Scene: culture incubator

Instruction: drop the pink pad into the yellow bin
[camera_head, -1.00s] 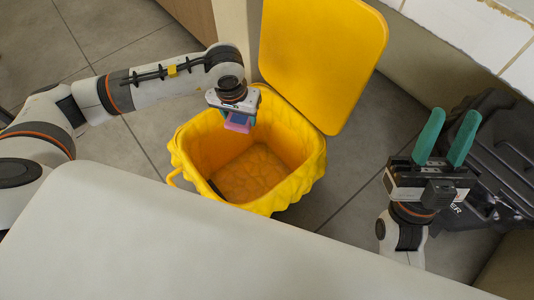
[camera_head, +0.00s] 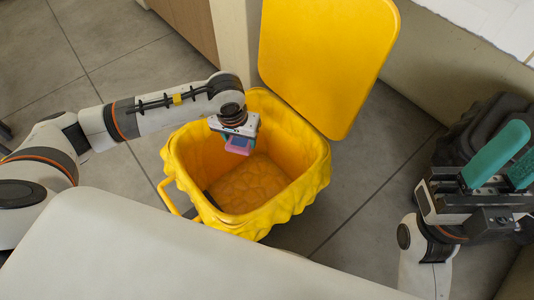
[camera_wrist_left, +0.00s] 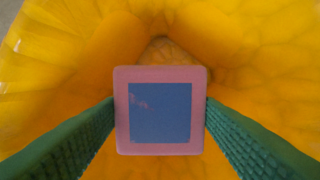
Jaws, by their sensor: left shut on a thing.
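The pink pad (camera_head: 238,149) is a small square block with a blue face, seen best in the left wrist view (camera_wrist_left: 122,110). My left gripper (camera_head: 236,143) is shut on it, with green fingers on both sides of the pad (camera_wrist_left: 160,112). It points down over the open mouth of the yellow bin (camera_head: 290,205). The bin's yellow inner walls fill the left wrist view behind the pad. My right gripper (camera_head: 506,162) is at the right edge, fingers up and apart, with nothing seen between them.
The bin's yellow lid (camera_head: 328,60) stands open behind it. A pale table top (camera_head: 150,250) covers the front left, close to the bin's front edge. A black case (camera_head: 480,120) lies on the floor at the right. Grey tiled floor surrounds the bin.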

